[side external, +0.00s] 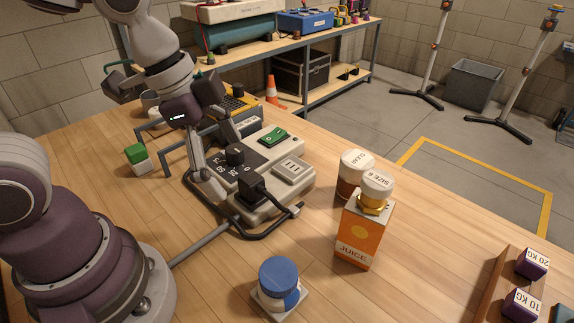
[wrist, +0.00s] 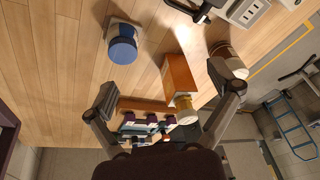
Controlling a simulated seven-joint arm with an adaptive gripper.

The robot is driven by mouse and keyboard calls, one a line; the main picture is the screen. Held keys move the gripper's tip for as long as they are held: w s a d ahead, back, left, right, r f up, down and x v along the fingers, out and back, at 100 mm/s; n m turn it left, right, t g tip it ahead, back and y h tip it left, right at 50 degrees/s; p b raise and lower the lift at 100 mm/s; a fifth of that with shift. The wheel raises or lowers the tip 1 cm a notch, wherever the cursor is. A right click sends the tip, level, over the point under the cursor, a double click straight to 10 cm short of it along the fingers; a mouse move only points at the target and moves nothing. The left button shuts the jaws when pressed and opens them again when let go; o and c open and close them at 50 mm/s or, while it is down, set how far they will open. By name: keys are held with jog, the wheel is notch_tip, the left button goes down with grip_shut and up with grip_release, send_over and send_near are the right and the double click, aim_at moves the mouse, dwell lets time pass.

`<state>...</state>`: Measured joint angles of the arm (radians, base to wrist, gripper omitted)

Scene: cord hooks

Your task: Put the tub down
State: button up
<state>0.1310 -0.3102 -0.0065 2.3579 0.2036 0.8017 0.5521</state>
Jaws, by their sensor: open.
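A blue-lidded round tub (side external: 279,277) stands upright on a small white square base (side external: 292,308) near the front of the table. It also shows at the upper left of the wrist view (wrist: 122,45). A white-lidded tub marked SIZE 6 (side external: 376,187) sits on top of an orange juice carton (side external: 362,238). A brown tub with a white lid marked CLEAR (side external: 352,172) stands just behind the carton. Which tub the task means, I cannot tell. My gripper (wrist: 167,87) is open, its fingers wide apart with nothing between them; the carton and tubs lie beyond.
A grey switch panel (side external: 262,165) with a dark tubular frame fills the middle of the table. A wooden rack with purple weights (side external: 522,303) is at the right edge. A green-topped block (side external: 137,156) is at the left. Bare wood lies around the blue-lidded tub.

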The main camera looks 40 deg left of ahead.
jog(key=s+a+r+n+t+y, duration=0.2)
jog(key=a+n, duration=0.4)
jog(key=n, duration=0.3)
jog(key=shift+r+n+t, duration=0.3)
jog(key=shift+r+n, duration=0.1)
jog(key=shift+r, duration=0.3)
